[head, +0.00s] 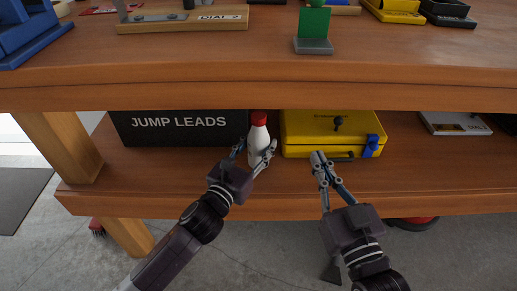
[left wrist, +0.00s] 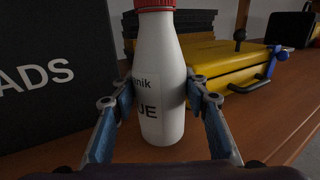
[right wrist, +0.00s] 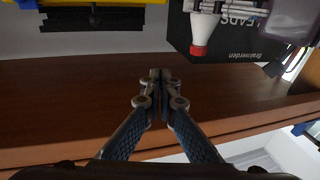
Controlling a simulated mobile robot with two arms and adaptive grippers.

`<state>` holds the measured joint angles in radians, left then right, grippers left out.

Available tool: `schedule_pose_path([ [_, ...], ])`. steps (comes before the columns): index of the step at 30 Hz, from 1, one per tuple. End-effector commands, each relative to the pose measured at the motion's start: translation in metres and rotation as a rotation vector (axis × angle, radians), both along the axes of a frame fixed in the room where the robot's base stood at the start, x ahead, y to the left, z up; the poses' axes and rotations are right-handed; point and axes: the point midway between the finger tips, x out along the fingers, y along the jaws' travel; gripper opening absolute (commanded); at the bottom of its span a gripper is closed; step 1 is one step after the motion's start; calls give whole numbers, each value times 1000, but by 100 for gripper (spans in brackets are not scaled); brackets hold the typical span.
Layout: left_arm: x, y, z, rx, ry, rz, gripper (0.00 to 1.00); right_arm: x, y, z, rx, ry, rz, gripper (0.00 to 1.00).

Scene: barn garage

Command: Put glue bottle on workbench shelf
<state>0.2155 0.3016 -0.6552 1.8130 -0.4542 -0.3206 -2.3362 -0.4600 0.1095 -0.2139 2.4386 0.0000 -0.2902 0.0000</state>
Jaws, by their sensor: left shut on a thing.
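The glue bottle (head: 258,140), white with a red cap, is upright at the lower shelf (head: 190,190) of the workbench, between the black box and the yellow case. My left gripper (head: 254,149) is shut on it, one finger on each side. In the left wrist view the bottle (left wrist: 160,75) fills the middle, its label partly showing "UE". I cannot tell whether its base touches the shelf. My right gripper (head: 318,158) is shut and empty in front of the yellow case; its tips meet in the right wrist view (right wrist: 160,76).
The black "JUMP LEADS" box (head: 180,128) stands left of the bottle, the yellow case (head: 310,128) right of it. A grey-and-white box (head: 453,123) lies farther right. The workbench top (head: 260,65) overhangs the shelf and holds several items. The shelf front is clear.

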Motion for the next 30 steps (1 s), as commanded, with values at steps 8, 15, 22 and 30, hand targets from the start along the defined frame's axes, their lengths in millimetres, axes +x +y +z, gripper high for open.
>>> schedule_pose_path([
  [8,0,0,-7,-1,-3,-1,2,-3,2,22,27,-99,5,0],
  [15,0,0,-8,-1,-3,-1,2,-3,2,23,28,-104,5,0],
  [22,0,0,-11,0,0,0,50,-4,2,28,33,-125,6,0],
  [30,0,0,-11,0,1,0,59,-4,2,28,33,-124,6,0],
])
